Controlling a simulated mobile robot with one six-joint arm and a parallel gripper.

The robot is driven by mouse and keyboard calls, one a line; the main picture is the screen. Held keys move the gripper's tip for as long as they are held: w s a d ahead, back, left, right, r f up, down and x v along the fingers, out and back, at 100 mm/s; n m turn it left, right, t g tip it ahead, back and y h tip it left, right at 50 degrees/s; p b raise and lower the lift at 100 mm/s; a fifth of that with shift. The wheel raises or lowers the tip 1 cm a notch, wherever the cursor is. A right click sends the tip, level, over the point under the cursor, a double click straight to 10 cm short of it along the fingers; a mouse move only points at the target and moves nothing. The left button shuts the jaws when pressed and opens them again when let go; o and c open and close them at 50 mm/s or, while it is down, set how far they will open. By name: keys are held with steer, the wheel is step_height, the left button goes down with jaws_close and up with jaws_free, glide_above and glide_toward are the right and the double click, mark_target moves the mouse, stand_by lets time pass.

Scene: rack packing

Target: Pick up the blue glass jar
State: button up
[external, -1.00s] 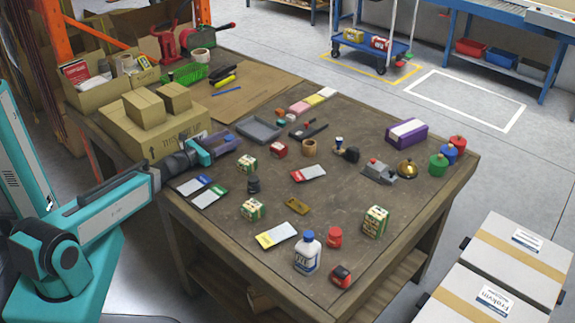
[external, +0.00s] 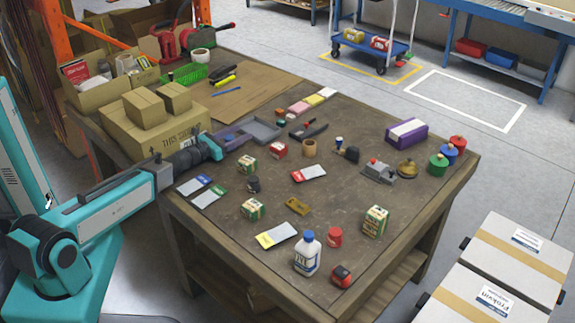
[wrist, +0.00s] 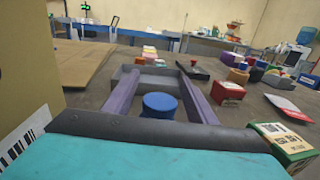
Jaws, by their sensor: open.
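My gripper (external: 236,137) reaches over the table's left edge with its two purple fingers apart. In the wrist view my gripper (wrist: 156,76) is open, with a blue round-topped object (wrist: 160,106) between the fingers, nearer their base. It looks like a jar or lid; I cannot tell if it touches a finger, and it is not clearly visible in the external view. Another blue jar-like container (external: 452,149) stands at the table's far right, between a red one (external: 458,142) and a green one (external: 438,161), well away from my gripper.
A grey tray (external: 262,130) lies just beyond the fingers; it also shows in the wrist view (wrist: 155,82). A cardboard box (external: 165,130) stands close on the left. A small green box (external: 247,164) and a red box (external: 278,150) are to the right.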

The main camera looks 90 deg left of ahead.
mark_target(232, 138)
steer(key=shift+c, duration=0.6)
steer(key=c, duration=1.1)
steer(key=shift+r, duration=0.2)
steer(key=shift+r, duration=0.5)
step_height(232, 138, up, 2)
steer(key=s+d, duration=0.2)
steer(key=d, duration=0.1)
steer(key=shift+r+b, duration=0.2)
steer(key=shift+b, duration=0.15)
steer(key=shift+v, duration=1.05)
steer(key=shift+w+d+r+p, duration=0.15)
steer(key=shift+r+p, duration=0.1)
steer(key=shift+p, duration=0.55)
steer(key=shift+d+p, duration=0.1)
steer(key=shift+p, duration=0.25)
